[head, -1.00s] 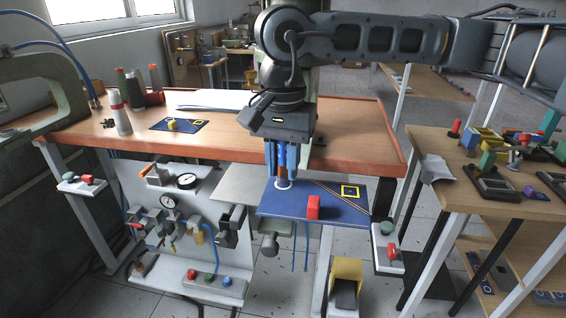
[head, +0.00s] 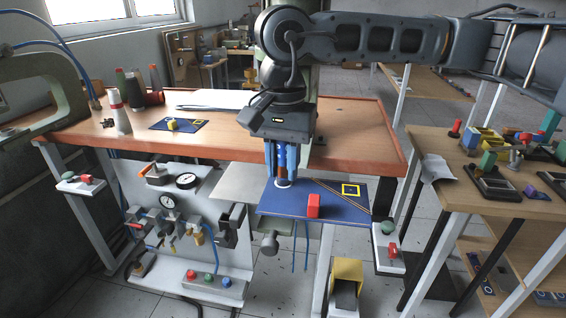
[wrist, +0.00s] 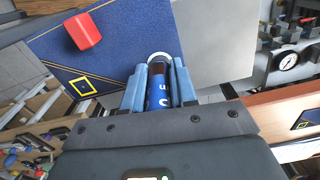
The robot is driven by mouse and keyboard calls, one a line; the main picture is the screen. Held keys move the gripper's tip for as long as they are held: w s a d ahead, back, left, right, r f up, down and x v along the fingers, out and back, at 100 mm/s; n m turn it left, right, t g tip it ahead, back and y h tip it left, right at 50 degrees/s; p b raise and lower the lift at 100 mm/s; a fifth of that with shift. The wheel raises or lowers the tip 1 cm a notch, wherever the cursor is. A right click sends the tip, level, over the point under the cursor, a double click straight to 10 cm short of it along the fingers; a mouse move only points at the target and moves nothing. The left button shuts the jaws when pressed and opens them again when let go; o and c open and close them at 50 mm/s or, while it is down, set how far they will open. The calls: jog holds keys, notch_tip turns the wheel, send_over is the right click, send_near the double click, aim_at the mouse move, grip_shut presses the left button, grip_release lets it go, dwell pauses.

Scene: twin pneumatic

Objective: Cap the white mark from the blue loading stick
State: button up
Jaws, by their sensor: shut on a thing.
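My gripper (head: 283,172) points down over the left part of a blue board (head: 330,208) and is shut on the blue loading stick (wrist: 160,88). The stick is dark blue with white letters and stands between the fingers in the wrist view. A white round mark (wrist: 159,56) shows at the stick's far end; in the head view it is a pale ring (head: 284,183) right below the fingertips. The fingers partly hide the stick, and I cannot tell whether its end touches the mark.
A red block (head: 313,205) stands on the board, right of my gripper. A yellow square outline (head: 351,190) is at the board's right. The wooden bench (head: 350,145) lies behind. A yellow pedal (head: 346,270) is below, and a cluttered table (head: 500,200) stands at right.

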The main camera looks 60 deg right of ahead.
jog(key=shift+f, duration=0.25)
jog(key=shift+r, duration=0.1)
dwell(0.4)
jog(key=shift+r+p, duration=0.5)
jog(key=shift+r, duration=2.45)
